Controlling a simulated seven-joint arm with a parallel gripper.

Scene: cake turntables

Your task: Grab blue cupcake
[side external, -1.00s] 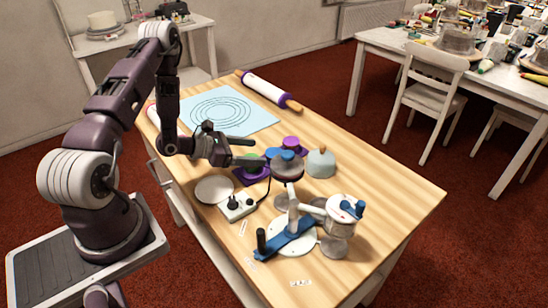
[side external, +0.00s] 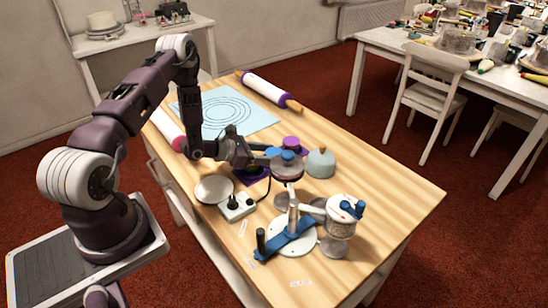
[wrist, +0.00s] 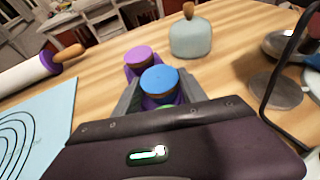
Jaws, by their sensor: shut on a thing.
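The blue cupcake (wrist: 160,78) stands upright between the two fingers of my gripper (wrist: 163,96) in the wrist view. My gripper is shut on it. In the side view the blue top (side external: 272,152) shows at the fingertips of my gripper (side external: 268,157), partly behind the round stand. A purple cupcake (wrist: 139,56) stands just beyond the blue one and also shows in the side view (side external: 291,141). A green top (wrist: 165,106) is mostly hidden by my gripper's body.
A grey-blue dome with a wooden knob (side external: 321,163) stands to the right. The raised round stand (side external: 287,172) is close in front of the fingers. A control box (side external: 237,207), a white disc (side external: 214,189) and a blue-armed device (side external: 287,240) lie nearer. Rolling pins and a pale-blue mat (side external: 228,112) lie behind.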

